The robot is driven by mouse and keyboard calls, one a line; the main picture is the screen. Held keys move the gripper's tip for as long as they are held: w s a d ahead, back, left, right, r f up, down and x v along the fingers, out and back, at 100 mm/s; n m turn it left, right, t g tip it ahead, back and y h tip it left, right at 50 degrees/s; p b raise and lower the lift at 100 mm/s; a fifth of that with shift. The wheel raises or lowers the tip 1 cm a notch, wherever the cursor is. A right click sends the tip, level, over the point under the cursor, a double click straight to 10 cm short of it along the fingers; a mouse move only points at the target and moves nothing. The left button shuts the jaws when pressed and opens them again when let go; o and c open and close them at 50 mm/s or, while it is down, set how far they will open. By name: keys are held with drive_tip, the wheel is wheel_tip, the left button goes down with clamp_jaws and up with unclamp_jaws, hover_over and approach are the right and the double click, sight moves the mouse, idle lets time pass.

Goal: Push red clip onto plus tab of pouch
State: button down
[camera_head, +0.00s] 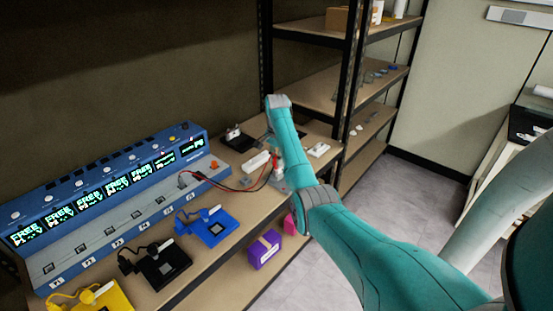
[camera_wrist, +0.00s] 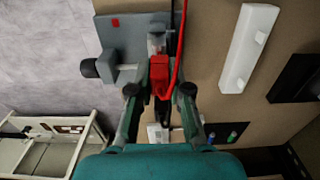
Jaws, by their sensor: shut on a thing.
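In the wrist view the red clip (camera_wrist: 159,72) sits between the fingers of my gripper (camera_wrist: 160,92), which is shut on it. A red lead and a black lead run up past it. The clip is over the right edge of a grey fixture (camera_wrist: 122,38) with a black knob (camera_wrist: 90,68) and a small red mark. A small grey block lies just beyond the clip tip. I cannot make out the pouch or its plus tab, nor whether the clip touches one. In the head view my arm mostly hides the clip and fixture.
A blue tester (camera_head: 110,190) with several lit screens stands left on the bench, its red lead running to the clip. Blue (camera_head: 207,228), black (camera_head: 160,262) and yellow (camera_head: 100,298) fixtures sit in front. A white bar (camera_wrist: 248,48) lies right of the clip. Shelving (camera_head: 345,90) stands behind.

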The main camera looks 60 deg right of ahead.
sight(276, 157)
drive_tip(key=shift+f, duration=0.5)
drive_tip(key=c, duration=1)
unclamp_jaws()
drive_tip(key=shift+r, duration=0.15)
drive_tip(key=shift+r, duration=3.65)
